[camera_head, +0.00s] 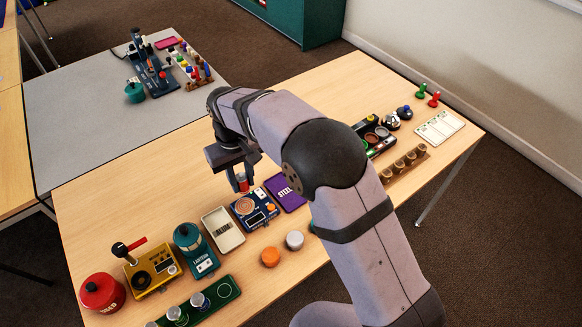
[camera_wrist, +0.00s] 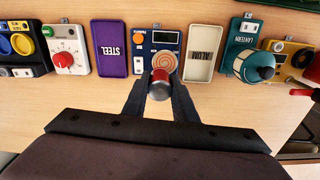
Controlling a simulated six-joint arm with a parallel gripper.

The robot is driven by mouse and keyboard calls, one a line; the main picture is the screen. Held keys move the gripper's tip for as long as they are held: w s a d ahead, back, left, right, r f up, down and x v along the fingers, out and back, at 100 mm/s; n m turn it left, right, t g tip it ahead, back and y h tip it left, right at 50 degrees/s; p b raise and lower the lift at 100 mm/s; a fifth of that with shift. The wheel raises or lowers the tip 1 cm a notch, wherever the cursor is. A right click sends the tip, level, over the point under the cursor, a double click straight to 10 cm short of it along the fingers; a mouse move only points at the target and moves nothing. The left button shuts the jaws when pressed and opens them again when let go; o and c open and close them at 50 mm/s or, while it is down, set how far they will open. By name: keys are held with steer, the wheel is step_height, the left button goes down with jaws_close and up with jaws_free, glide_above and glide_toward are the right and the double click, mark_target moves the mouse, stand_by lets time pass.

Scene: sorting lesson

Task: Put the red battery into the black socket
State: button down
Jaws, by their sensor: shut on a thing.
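My gripper (camera_wrist: 160,92) is shut on a short cylinder with a red end and grey side, which I take as the red battery (camera_wrist: 160,79). In the head view the gripper (camera_head: 243,182) points down near the blue device (camera_head: 262,219), with the red of the battery (camera_head: 243,184) between the fingers. In the wrist view the battery overlaps the lower edge of the orange spiral disc (camera_wrist: 165,64) on that device; I cannot tell whether they touch. A black holder (camera_head: 384,149) with coloured round places stands right of my arm, partly hidden; I cannot tell whether it has the black socket.
The purple STEEL tray (camera_head: 283,190) and pale ALUM tray (camera_head: 222,242) flank the blue device. A teal LANTERN device (camera_head: 203,262), yellow device (camera_head: 153,285) and green holder (camera_head: 218,307) lie left. Orange (camera_head: 270,257) and grey (camera_head: 294,240) discs lie in front. Bare wood shows behind.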

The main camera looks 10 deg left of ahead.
steer(key=s+a+n+p, duration=0.3)
steer(key=s+a, duration=0.7)
steer(key=s, duration=0.3)
steer(key=s+a+n+p, duration=0.3)
steer(key=s+a+n, duration=0.1)
steer(key=s+a, duration=0.7)
steer(key=shift+s+p, duration=0.35)
steer(key=shift+s, duration=0.9)
steer(key=shift+a+f, duration=0.1)
steer(key=shift+f+b, duration=1.9)
steer(key=shift+f, duration=0.95)
steer(key=shift+f+b, duration=0.3)
steer(key=shift+f, duration=0.3)
steer(key=c, duration=1.7)
jaws_free()
